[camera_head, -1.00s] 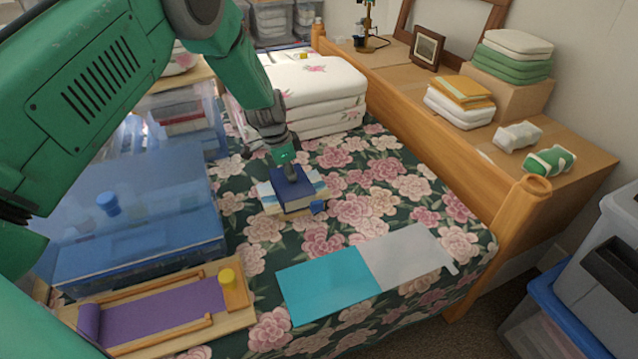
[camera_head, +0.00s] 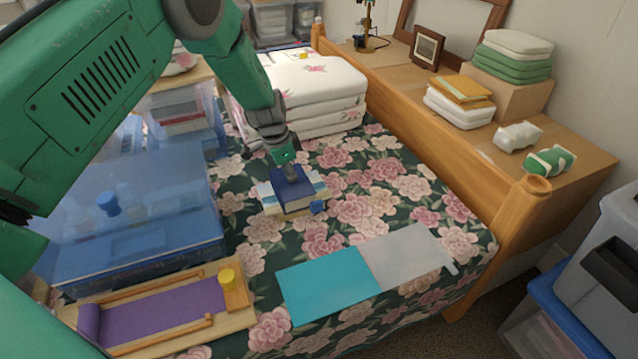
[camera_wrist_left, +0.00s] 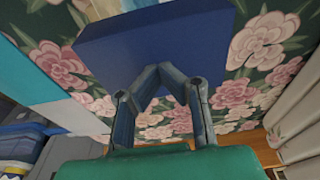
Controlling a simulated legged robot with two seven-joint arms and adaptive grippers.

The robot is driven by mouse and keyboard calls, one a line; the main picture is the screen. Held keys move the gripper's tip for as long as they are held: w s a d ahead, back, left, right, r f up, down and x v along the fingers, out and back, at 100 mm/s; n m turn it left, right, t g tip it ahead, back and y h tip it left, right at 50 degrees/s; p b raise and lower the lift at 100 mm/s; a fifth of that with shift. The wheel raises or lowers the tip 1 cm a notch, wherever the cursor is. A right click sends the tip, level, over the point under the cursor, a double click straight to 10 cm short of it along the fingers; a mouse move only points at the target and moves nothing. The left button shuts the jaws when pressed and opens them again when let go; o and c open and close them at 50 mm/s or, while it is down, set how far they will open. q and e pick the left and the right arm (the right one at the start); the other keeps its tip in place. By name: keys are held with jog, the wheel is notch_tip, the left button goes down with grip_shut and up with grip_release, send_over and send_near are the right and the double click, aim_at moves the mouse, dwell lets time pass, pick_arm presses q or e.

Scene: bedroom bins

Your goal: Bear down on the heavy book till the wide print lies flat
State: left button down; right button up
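The heavy book (camera_head: 296,201) is dark blue and lies on top of the wide print (camera_head: 265,198) on the flowered bed. The print shows as pale blue and cream strips on both sides of the book; its middle is hidden. My left gripper (camera_head: 291,174) points down at the book's top and appears to touch it. In the left wrist view, the fingertips (camera_wrist_left: 163,70) come together against the blue cover (camera_wrist_left: 150,38), with nothing between them. I cannot tell whether the print is fully flat. My right gripper is out of view.
A small blue piece (camera_head: 317,207) sits at the print's front edge. A teal and grey folder (camera_head: 328,285) lies in front. A wooden frame with a purple mat (camera_head: 165,313) and a blue bin (camera_head: 140,255) are at left. Folded bedding (camera_head: 318,85) stands behind.

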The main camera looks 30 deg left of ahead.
pick_arm(q)
jog(key=shift+s+f, duration=0.1)
jog(key=shift+s, duration=0.05)
jog(key=shift+r+p, duration=2.95)
jog(key=shift+r, duration=0.65)
jog(key=shift+f, duration=0.1)
